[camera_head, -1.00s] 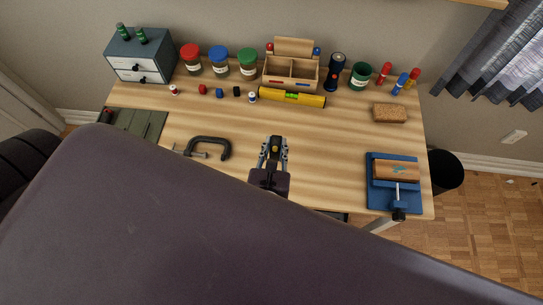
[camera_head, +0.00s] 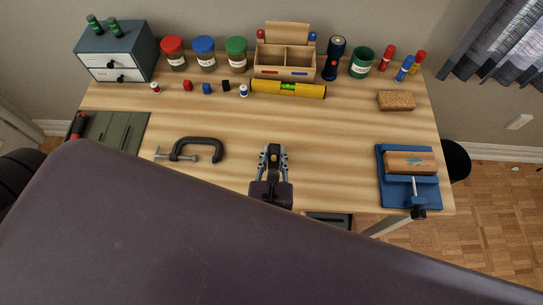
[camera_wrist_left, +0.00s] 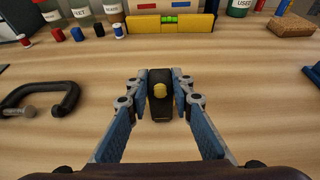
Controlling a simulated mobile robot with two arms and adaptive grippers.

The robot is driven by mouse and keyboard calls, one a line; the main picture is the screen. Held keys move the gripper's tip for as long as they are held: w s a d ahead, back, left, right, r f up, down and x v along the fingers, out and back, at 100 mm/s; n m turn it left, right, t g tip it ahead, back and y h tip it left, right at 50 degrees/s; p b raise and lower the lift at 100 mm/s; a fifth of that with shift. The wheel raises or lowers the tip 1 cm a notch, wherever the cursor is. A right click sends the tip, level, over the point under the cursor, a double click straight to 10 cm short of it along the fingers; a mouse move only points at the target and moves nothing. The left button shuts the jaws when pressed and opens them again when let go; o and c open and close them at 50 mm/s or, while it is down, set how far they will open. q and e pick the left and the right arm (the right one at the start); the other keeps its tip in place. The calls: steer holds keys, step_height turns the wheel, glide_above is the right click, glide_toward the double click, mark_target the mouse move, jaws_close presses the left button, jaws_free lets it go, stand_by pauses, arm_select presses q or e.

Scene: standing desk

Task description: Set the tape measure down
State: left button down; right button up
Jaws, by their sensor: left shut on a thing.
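My left gripper (camera_head: 272,157) is over the front middle of the wooden desk. It is shut on a small black tape measure with a yellow spot, which shows between the fingers in the left wrist view (camera_wrist_left: 159,100). The wrist view shows both fingertips against its sides. I cannot tell whether its underside touches the desk top. My right gripper is in neither view.
A dark C-clamp (camera_head: 196,149) lies left of the gripper. A yellow level (camera_head: 288,89) lies behind, before a wooden organizer (camera_head: 285,66). A blue vise (camera_head: 409,178) holding a wood block is at the right. Bare desk surrounds the gripper.

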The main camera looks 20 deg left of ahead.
arm_select(q)
steer(key=shift+d, duration=0.1)
steer(key=shift+s+f, duration=0.1)
steer(key=shift+f, duration=0.05)
steer(key=c, duration=1.7)
jaws_free()
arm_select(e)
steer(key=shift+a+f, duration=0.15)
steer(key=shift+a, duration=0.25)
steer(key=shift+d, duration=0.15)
